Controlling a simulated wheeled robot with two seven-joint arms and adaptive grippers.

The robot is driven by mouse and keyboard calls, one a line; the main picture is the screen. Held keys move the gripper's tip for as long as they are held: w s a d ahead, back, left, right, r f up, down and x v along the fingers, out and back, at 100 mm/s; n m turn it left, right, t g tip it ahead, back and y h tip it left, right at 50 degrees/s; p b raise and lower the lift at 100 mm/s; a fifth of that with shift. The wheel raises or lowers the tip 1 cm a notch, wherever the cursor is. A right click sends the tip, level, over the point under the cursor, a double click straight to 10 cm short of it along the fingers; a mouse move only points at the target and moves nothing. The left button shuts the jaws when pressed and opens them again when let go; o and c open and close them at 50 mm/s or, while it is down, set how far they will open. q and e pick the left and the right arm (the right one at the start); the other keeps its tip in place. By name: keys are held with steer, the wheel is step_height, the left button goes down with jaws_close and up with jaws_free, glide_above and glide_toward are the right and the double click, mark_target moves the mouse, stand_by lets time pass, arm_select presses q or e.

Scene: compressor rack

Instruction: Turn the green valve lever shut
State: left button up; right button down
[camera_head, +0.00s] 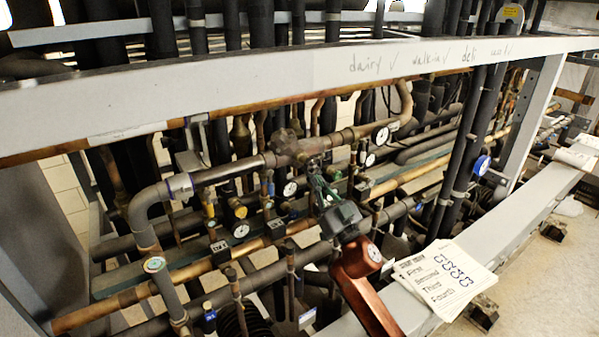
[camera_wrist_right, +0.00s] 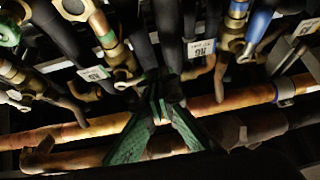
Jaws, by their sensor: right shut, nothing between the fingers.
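My right arm comes in from the bottom in the head view. Its dark green gripper (camera_head: 316,172) reaches in among the pipes below the white beam. In the right wrist view the two green fingers of this gripper (camera_wrist_right: 159,98) meet at their tips, with nothing seen between them. They lie in front of a copper pipe (camera_wrist_right: 208,105). I cannot pick out the green valve lever with certainty; the gripper and crowded pipes may hide it. My left gripper is not in view.
A white beam (camera_head: 240,72) with handwriting crosses above the pipes. Gauges, including one with a white dial (camera_head: 240,229), and brass valves crowd around. Printed sheets (camera_head: 445,278) lie on the lower rail at right. A blue valve part (camera_wrist_right: 259,22) shows at the wrist view's top right.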

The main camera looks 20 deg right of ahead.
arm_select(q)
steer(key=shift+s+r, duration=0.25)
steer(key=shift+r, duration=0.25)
arm_select(e)
steer(key=shift+s+r+m+h, duration=0.15)
steer(key=shift+r+m+h, duration=0.4)
steer(key=shift+m, duration=0.25)
